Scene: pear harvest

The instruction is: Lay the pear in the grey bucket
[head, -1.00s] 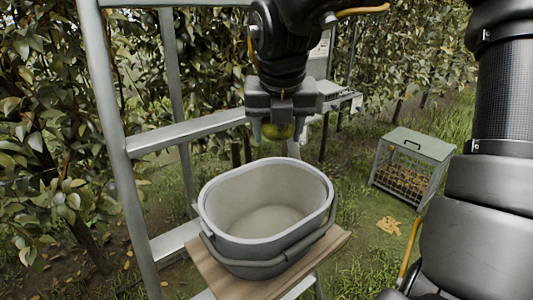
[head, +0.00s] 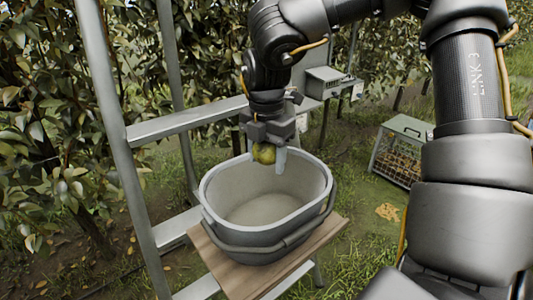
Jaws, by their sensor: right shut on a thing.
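The grey bucket (head: 213,217) stands upright on a wooden board, its handle folded down against the near side. Its inside looks empty. My right gripper (head: 267,155) points down over the far part of the bucket's opening. My left gripper is not in view.
The wooden board (head: 232,277) is fixed to a grey metal ladder (head: 122,165), whose rails rise left of the bucket. A wire-sided crate (head: 399,152) with a grey lid stands on the grass at the right. Leafy trees fill the background.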

